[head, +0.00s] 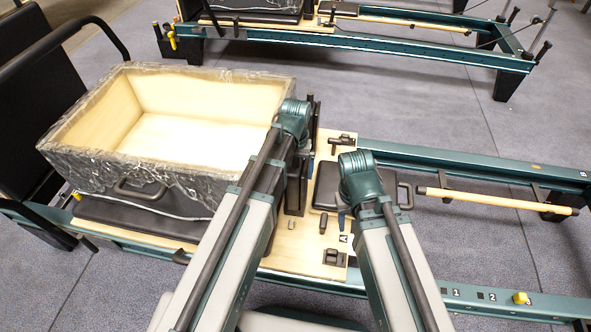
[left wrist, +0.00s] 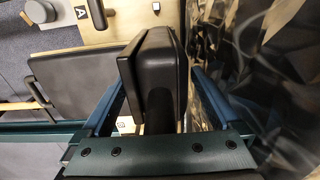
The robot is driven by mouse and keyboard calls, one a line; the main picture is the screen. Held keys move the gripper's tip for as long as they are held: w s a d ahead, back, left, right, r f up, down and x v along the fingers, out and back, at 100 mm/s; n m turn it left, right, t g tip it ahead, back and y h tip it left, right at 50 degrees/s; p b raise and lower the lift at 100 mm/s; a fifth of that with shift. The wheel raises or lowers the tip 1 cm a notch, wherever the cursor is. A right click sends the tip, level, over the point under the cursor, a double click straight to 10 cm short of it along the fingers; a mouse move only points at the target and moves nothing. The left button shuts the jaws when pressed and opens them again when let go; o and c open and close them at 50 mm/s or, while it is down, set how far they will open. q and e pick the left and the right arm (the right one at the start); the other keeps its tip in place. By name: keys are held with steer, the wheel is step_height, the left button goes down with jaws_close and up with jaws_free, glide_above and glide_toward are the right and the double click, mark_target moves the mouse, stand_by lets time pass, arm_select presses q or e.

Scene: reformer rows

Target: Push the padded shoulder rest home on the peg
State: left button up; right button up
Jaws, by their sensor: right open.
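The padded shoulder rest (left wrist: 152,65) is a thick black pad. In the head view the rest (head: 294,188) shows as a dark upright slab at the wooden board (head: 307,238), partly behind my left arm. My left gripper's tips are hidden there. The peg under the rest is hidden, so I cannot tell how far the rest is seated. My right gripper (head: 342,217) is open near the black headrest pad (head: 325,196); only a blue finger shows.
An open wooden box (head: 180,150) wrapped in clear plastic stands close left of the rest. Black fittings (head: 334,257) and a short dark post (head: 323,226) sit on the board. A wooden bar (head: 490,200) lies to the right. Another reformer stands behind.

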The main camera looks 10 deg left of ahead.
arm_select(q)
steer(key=shift+r, duration=0.1)
step_height(320, 180, up, 14)
steer(key=p, duration=1.4)
steer(key=shift+f, duration=0.2)
steer(key=s+d+m+y, duration=0.1)
steer(key=s+d+m, duration=0.35)
steer(key=s, duration=1.05)
step_height(320, 180, up, 14)
steer(key=d+p, duration=0.1)
steer(key=p, duration=1.2)
steer(key=shift+n+p, duration=0.35)
